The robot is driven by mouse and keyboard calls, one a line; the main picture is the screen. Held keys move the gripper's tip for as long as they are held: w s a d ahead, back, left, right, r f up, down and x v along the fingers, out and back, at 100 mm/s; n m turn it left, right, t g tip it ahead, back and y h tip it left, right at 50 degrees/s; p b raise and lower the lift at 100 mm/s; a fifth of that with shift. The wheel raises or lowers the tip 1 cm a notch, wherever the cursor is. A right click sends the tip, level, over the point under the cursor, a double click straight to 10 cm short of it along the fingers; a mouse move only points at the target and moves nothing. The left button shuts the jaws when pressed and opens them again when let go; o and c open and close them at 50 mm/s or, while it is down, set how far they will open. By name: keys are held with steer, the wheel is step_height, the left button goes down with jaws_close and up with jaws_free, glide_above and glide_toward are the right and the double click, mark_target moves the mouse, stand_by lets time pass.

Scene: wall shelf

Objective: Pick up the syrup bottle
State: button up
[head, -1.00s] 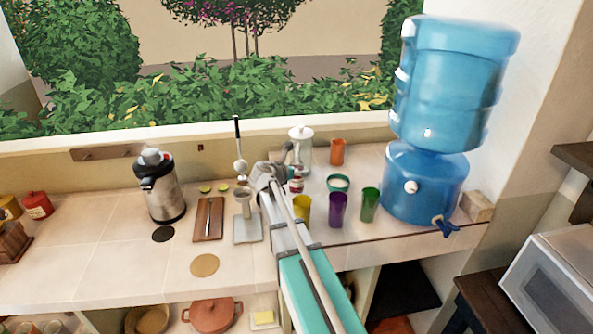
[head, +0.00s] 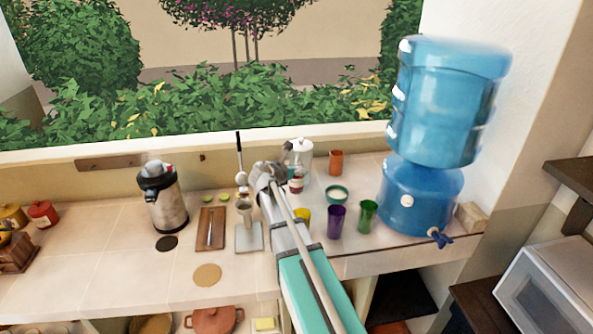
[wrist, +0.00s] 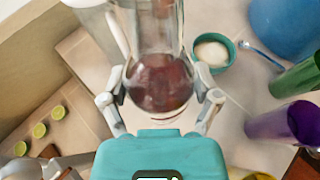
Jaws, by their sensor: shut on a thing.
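The syrup bottle (wrist: 160,76) is clear glass with dark red syrup in its lower part. In the wrist view it stands between the two fingers of my gripper (wrist: 167,94), which is shut on its sides. In the head view a red and white part of the bottle (head: 296,184) shows just right of my gripper (head: 276,176). The arm and gripper hide part of it. I cannot tell clearly how far its base is from the counter.
A glass jar (head: 301,158) stands close behind. An orange cup (head: 336,162), a teal bowl (head: 337,194), a purple cup (head: 337,222), a green cup (head: 367,216) and a partly hidden yellow cup (head: 303,215) are to the right. A blue water dispenser (head: 420,195) stands further right.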

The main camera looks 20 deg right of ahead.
mark_target(296, 148)
steer(key=shift+r+p, duration=0.5)
steer(key=shift+r, duration=0.15)
steer(key=shift+r+p, duration=0.35)
stand_by(0.7)
step_height(296, 148, up, 7)
steer(key=p, duration=0.7)
steer(key=shift+r, duration=0.1)
step_height(296, 148, down, 16)
steer(key=b, duration=1.5)
steer(key=shift+r, duration=0.25)
steer(key=shift+r, duration=0.15)
